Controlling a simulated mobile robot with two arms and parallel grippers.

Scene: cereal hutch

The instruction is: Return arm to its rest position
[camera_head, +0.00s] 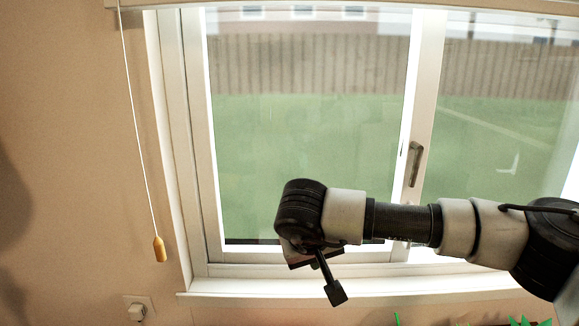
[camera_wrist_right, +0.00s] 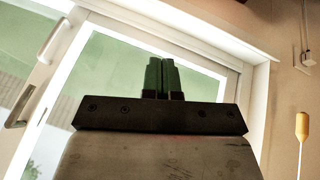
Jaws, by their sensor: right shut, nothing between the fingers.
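My right arm comes in from the right in the head view and reaches across the lower part of the window. Its gripper (camera_head: 336,294) hangs at the arm's end, pointing down, in front of the window sill. In the right wrist view the two dark fingers of the right gripper (camera_wrist_right: 162,78) are together, with nothing between them. The window shows behind them. My left gripper is in neither view.
A white-framed window (camera_head: 200,150) fills the middle, with a handle (camera_head: 415,165) and a sill (camera_head: 230,298) below. A blind cord with a wooden pull (camera_head: 159,248) hangs left of it. A wall outlet (camera_head: 137,311) sits low on the wall. Green leaf tips (camera_head: 522,321) show at bottom right.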

